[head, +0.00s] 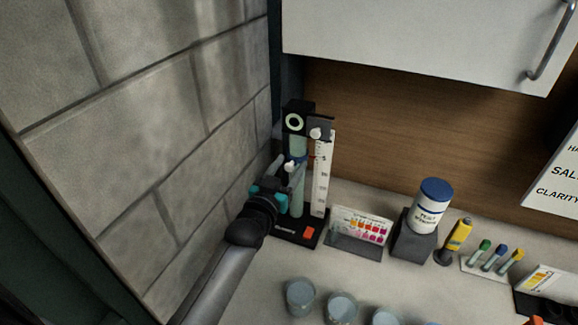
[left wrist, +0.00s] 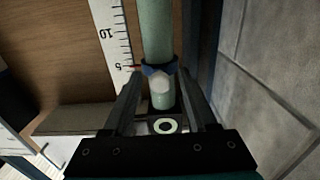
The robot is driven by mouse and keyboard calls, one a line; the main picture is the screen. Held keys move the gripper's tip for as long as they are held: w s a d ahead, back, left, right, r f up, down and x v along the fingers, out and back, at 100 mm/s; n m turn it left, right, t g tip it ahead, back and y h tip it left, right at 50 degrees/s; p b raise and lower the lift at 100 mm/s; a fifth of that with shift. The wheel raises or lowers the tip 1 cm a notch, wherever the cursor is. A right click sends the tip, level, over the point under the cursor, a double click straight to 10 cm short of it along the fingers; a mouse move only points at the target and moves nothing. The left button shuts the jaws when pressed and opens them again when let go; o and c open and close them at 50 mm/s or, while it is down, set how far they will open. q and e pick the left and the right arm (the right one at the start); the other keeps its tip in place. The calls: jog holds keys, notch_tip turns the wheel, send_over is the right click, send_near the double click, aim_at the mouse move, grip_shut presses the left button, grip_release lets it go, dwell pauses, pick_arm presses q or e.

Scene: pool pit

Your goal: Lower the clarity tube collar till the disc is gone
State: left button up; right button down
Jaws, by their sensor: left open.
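The clarity tube (head: 297,200) is a pale green upright tube on a black base, beside a white scale (head: 321,180). Its blue collar (left wrist: 158,69) has a pale round knob (left wrist: 160,84) and a red pointer by the 5 mark. The pale ring of the disc (head: 294,122) shows clearly in the black head of the stand; it also shows in the left wrist view (left wrist: 165,126), which looks upside down. My left gripper (left wrist: 160,92) is open, with its fingers on either side of the knob. I cannot tell whether they touch it. My right gripper is not in view.
A block wall (head: 150,120) stands close on the left. A colour test card (head: 360,226), a blue-lidded tub (head: 431,205), a yellow tool (head: 458,234) and capped vials stand to the right. Several round jars (head: 300,296) line the front. A cabinet (head: 420,40) hangs above.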

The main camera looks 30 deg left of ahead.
pick_arm(q)
grip_shut()
dwell(0.5)
dwell(1.0)
